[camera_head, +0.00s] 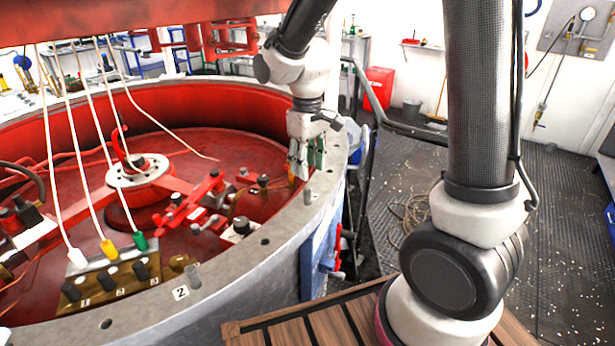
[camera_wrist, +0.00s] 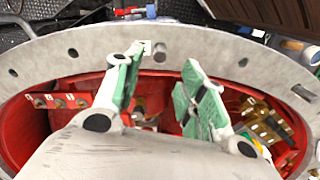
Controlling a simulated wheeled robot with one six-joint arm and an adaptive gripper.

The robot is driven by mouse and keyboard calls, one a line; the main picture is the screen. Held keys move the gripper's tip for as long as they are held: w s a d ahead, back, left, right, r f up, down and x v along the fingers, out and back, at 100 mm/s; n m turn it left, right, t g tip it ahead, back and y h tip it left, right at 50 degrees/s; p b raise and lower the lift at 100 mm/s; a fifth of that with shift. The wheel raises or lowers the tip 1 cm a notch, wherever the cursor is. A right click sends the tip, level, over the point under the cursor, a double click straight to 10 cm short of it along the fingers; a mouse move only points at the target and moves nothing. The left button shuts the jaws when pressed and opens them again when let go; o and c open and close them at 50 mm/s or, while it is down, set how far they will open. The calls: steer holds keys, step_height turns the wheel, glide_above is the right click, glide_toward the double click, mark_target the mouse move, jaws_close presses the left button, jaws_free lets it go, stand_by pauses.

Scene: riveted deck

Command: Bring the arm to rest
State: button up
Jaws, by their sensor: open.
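My gripper (camera_head: 308,158) hangs from my arm at the inner right rim of the large round red vessel, pointing down. In the wrist view my gripper (camera_wrist: 160,75) shows two fingers with green pads spread apart, with nothing held between them. Past the fingertips are the grey metal flange (camera_wrist: 215,62) and part of the red interior. In the head view the fingertips look close to the flange (camera_head: 285,225); I cannot tell whether they touch it. The upper arm rises at the right of the head view and the forearm comes down from the top.
The vessel's red floor (camera_head: 185,150) holds a round hub (camera_head: 138,170) and red clamp parts (camera_head: 195,205). White, yellow and green plugs on cables stand at a numbered brass block (camera_head: 110,285). A wooden slatted surface (camera_head: 300,325) is in front. Coiled rope (camera_head: 410,215) lies on the dark floor.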

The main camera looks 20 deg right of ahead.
steer(key=shift+r, duration=0.4)
steer(key=s+d+r+m+t, duration=0.2)
steer(key=s+d+r, duration=0.5)
steer(key=s, duration=0.2)
steer(key=s+d+r+m+t, duration=0.2)
steer(key=s+d+r, duration=0.4)
steer(key=s, duration=0.4)
steer(key=shift+d+r+m, duration=0.4)
steer(key=shift+d+m, duration=0.4)
steer(key=shift+d, duration=0.1)
